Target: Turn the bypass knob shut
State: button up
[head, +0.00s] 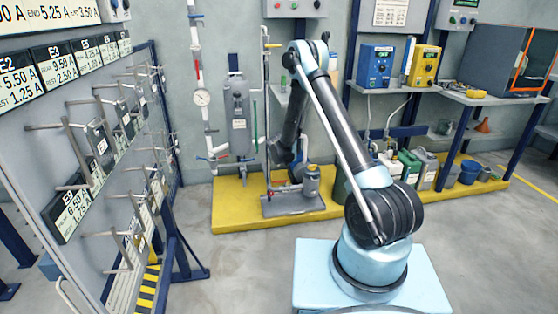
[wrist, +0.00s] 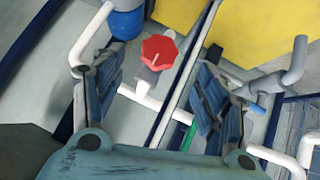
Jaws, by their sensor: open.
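The red knob (wrist: 159,52) is a faceted cap with a pale line across it, on a white pipe fitting. It shows in the wrist view above the middle, between and beyond the fingertips. My gripper (wrist: 158,78) is open, with one dark blue-grey finger on each side of the knob's line. I see nothing held, and no contact with the knob shows. In the head view my arm reaches toward the pipework at the back wall, and its own links largely hide the gripper. I cannot surely pick out the knob there.
White pipes run close to both fingers in the wrist view, with a blue collar (wrist: 126,24) at upper left and a grey elbow (wrist: 280,78) at right.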

jog(key=shift+v, duration=1.2)
